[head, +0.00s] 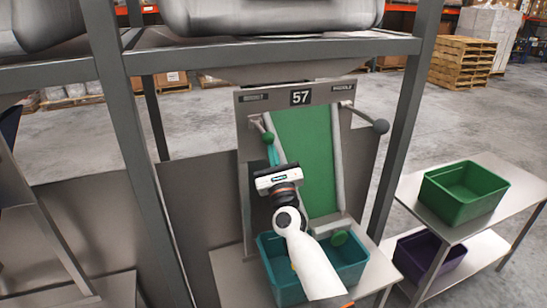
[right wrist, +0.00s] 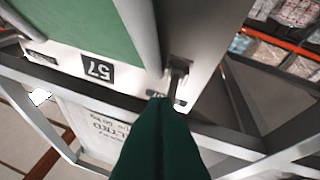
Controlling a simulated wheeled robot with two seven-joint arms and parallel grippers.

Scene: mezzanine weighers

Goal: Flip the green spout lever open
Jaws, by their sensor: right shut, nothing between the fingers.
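The green-knobbed lever (head: 268,136) is on the upper left of the panel marked 57, its short metal arm running up to a pivot. My right gripper (head: 272,156) is shut and empty, its teal fingers pointing up just below the knob; I cannot tell whether they touch it. In the right wrist view the shut dark green fingers (right wrist: 158,130) point at the lever's metal bracket (right wrist: 177,82), and the knob is not clearly visible there. My left gripper is not in view.
A grey-knobbed lever (head: 380,126) is on the panel's right. A green chute (head: 305,155) runs down between them. Grey frame posts (head: 405,110) flank the panel. A green bin (head: 455,208) sits on the right table.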

